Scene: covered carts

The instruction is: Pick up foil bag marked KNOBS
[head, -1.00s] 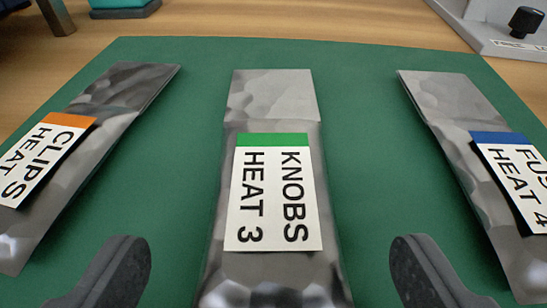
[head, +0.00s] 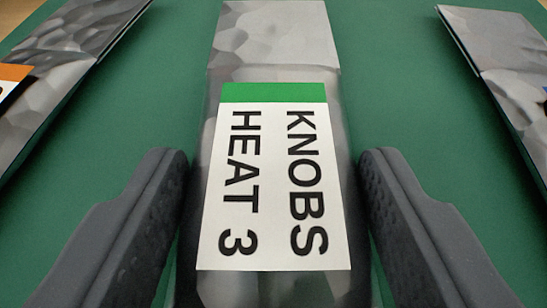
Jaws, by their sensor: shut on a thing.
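The foil bag marked KNOBS (head: 276,75) lies in the middle of the head view, silver, with a white label reading KNOBS HEAT 3 and a green band at the label's top. My gripper (head: 270,170) has one dark grey finger on each side of the bag. The fingers are shut on its sides around the label. The bag's near end runs out of the bottom of the view. I cannot tell whether the bag is off the mat.
The green mat (head: 400,90) shows bare on both sides. A foil bag with an orange-banded label (head: 75,40) lies at left. Another foil bag (head: 510,60) lies at right, its label nearly out of view. Strips of wooden table show at the top corners.

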